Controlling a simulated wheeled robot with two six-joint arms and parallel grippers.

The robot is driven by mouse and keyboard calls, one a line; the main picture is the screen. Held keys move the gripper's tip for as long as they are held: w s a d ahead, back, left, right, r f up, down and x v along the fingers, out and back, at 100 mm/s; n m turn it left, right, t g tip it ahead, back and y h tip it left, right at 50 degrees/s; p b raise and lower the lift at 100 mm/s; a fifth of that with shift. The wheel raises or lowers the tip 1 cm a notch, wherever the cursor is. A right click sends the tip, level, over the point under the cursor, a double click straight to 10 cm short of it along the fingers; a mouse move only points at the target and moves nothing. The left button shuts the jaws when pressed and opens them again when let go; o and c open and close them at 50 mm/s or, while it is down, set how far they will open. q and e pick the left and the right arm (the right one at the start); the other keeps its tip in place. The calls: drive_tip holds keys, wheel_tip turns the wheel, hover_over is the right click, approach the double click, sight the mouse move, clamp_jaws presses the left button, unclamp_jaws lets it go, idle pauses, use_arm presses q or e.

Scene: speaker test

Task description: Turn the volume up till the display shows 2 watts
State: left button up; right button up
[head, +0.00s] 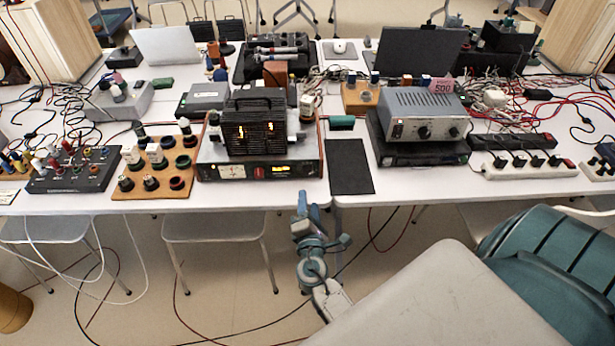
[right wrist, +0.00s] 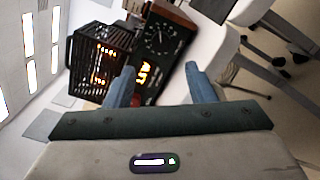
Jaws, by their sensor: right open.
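A black unit with an orange-lit display (head: 281,169) on its front stands at the near table edge. The display also shows in the right wrist view (right wrist: 144,74); its reading is too small to tell. A black caged amplifier (head: 250,128) with glowing tubes is on top. My right gripper (head: 308,205) is open and empty, in front of and below the table edge, apart from the unit. My left gripper is not in view.
A grey instrument with knobs (head: 422,112) stands to the right, beyond a flat black mat (head: 350,168). A wooden board with round parts (head: 155,165) is left of the unit. Stools (head: 216,228) stand under the table. Cables hang over the floor.

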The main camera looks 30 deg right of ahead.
sight(307, 175)
drive_tip(key=p+x, duration=0.2)
drive_tip(key=x, duration=0.6)
drive_tip(key=shift+w+d, duration=0.3)
drive_tip(key=shift+w+d+f+p, duration=0.1)
drive_tip(key=shift+w+d+p, duration=0.1)
drive_tip(key=shift+w+p, duration=0.2)
drive_tip(key=c, duration=1)
drive_tip(key=shift+f+b, duration=0.15)
drive_tip(key=shift+b, duration=0.35)
drive_tip(key=shift+f+m+b, duration=0.1)
drive_tip(key=shift+m+b, duration=0.5)
drive_tip(key=shift+b, duration=0.4)
drive_tip(key=shift+r+m, duration=0.25)
drive_tip(key=shift+m, duration=0.05)
